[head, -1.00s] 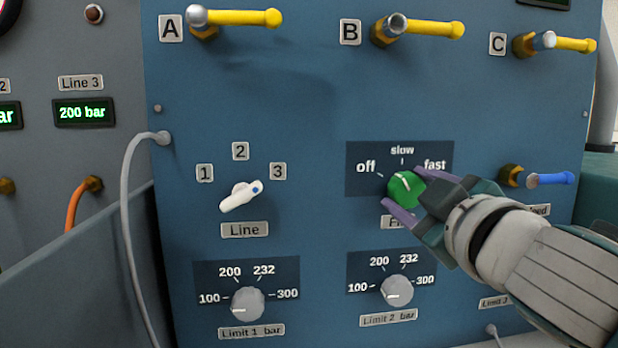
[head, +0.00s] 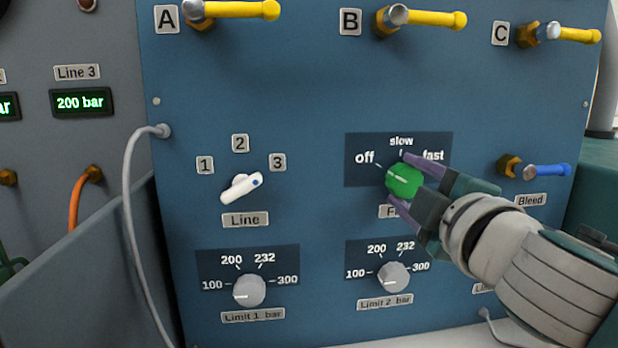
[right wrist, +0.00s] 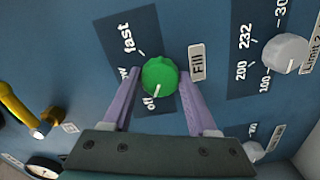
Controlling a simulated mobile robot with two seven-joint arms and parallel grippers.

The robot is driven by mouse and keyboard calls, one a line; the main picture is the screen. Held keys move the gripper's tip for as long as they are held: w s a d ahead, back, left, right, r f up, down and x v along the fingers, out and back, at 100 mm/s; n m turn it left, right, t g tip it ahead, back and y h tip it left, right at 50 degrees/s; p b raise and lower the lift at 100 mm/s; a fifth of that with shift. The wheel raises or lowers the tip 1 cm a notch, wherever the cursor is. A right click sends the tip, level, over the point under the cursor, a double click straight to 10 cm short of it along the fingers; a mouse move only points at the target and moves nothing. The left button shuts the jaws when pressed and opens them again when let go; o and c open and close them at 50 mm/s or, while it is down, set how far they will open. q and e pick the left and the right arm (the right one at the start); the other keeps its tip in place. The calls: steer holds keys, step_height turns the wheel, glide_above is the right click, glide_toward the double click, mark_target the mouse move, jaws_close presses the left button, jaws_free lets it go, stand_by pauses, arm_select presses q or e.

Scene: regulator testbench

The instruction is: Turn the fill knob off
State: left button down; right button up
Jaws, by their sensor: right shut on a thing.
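The green fill knob (head: 404,180) sits on a dark plate (head: 365,142) marked off, slow and fast, on the blue panel. Its white pointer line points left and slightly up, towards the off mark. In the right wrist view the line on the knob (right wrist: 160,76) also points to the off label. My right gripper (head: 400,178) is shut on the knob, with one purple finger on either side of it; both fingers show in the right wrist view. The Fill label is partly hidden behind the gripper in the head view. My left gripper is not in view.
The white line selector (head: 241,188) is to the left. The limit 1 knob (head: 249,290) and limit 2 knob (head: 394,277) sit below. The blue bleed lever (head: 548,170) is close above my right wrist. Yellow levers A, B and C line the top.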

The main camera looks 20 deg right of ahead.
steer(key=o, duration=1.4)
steer(key=b+v, duration=0.1)
steer(key=v, duration=0.9)
